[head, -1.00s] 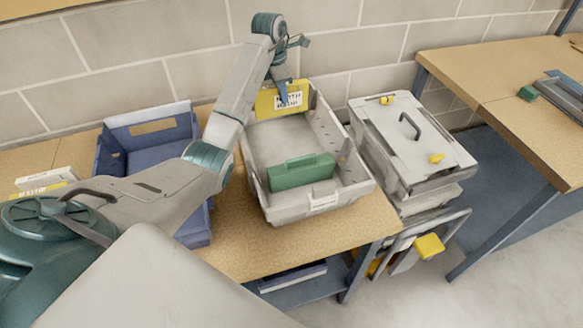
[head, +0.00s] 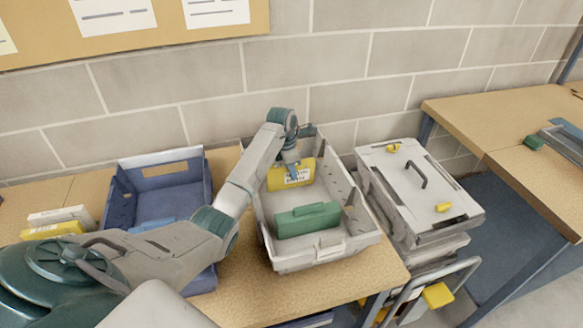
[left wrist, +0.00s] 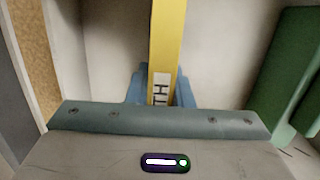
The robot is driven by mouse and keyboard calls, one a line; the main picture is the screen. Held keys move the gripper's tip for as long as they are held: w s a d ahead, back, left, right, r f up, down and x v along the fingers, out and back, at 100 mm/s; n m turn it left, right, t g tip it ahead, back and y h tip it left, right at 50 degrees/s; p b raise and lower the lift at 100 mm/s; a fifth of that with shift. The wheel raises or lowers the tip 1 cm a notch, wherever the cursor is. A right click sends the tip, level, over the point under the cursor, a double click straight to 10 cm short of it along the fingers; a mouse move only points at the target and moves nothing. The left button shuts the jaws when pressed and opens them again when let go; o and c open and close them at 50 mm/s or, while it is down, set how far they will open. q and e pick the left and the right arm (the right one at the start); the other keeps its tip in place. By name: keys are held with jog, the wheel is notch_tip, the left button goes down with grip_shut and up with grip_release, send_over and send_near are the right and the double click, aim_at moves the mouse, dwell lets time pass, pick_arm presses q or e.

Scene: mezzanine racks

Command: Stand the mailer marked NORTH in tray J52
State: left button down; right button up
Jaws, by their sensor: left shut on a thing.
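The yellow mailer (head: 272,182) has a white label reading NORTH with a second line below. It is upright inside the back part of a grey tray (head: 262,225). My left gripper (head: 294,171) is shut on its upper edge from above. In the left wrist view, the blue fingers (left wrist: 160,88) pinch the mailer (left wrist: 167,35) edge-on. I cannot tell whether its bottom touches the tray floor. A green file-like item (head: 308,221) stands in front of it, apart from it. The tray's front label is too small to read. My right gripper is not in view.
A blue tray (head: 205,180) stands to the left, with white and yellow packets (head: 60,222) beyond it. A lidded grey box (head: 400,180) stands to the right of the grey tray. A block wall (head: 330,80) rises behind. Another table (head: 510,110) is at far right.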

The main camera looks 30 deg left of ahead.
pick_arm(q)
jog(key=shift+f, duration=0.2)
jog(key=c, duration=1.3)
grip_release()
jog(key=shift+r, duration=0.1)
